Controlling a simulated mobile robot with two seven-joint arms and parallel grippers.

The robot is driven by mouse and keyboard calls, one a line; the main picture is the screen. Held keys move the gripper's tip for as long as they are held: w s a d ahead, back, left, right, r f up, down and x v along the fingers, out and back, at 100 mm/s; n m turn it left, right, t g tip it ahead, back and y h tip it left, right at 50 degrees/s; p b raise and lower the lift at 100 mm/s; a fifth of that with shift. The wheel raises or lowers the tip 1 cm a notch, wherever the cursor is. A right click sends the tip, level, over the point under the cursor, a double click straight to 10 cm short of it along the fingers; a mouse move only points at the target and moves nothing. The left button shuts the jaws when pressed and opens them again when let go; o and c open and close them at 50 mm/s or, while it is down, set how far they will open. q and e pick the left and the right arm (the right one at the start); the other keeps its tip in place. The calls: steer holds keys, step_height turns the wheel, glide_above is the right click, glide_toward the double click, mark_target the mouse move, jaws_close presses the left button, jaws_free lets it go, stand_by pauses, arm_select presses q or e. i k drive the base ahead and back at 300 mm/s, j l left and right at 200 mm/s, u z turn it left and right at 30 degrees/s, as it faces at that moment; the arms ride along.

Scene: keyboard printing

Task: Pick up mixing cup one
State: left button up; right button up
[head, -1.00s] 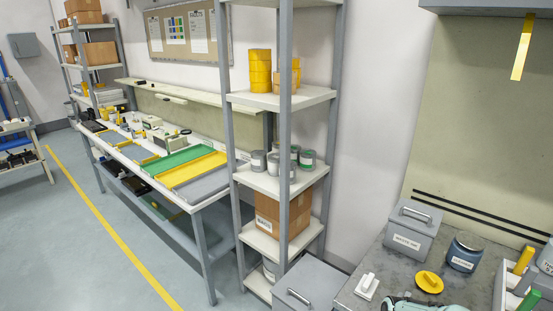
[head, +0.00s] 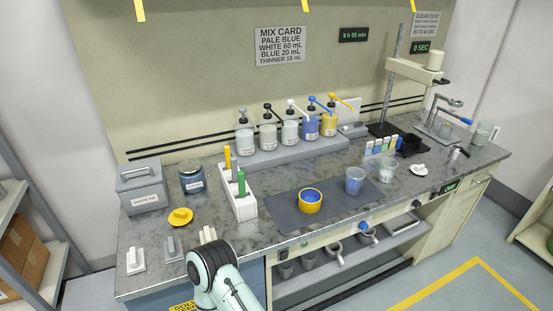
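Two clear plastic cups stand on the grey stone-look bench top in the head view. One clear cup (head: 355,181) with bluish contents or tint stands at the right end of the dark mat. Another clear cup (head: 387,169) stands just right of it and looks pale. I cannot read a number on either, so I cannot tell which is mixing cup one. A yellow cup (head: 310,201) with blue inside sits on the mat. Part of one of my arms shows at the bottom, left of centre, well away from the cups. Neither gripper's fingers are visible.
Several pump bottles (head: 290,133) stand on a raised shelf behind the mat (head: 277,213). A white rack (head: 237,197) with yellow and green handles stands left of it. A grey box (head: 142,188), a dark jar (head: 192,179) and a yellow lid (head: 180,217) are farther left.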

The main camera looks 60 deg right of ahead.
mark_target(355, 176)
steer(key=z, duration=2.35)
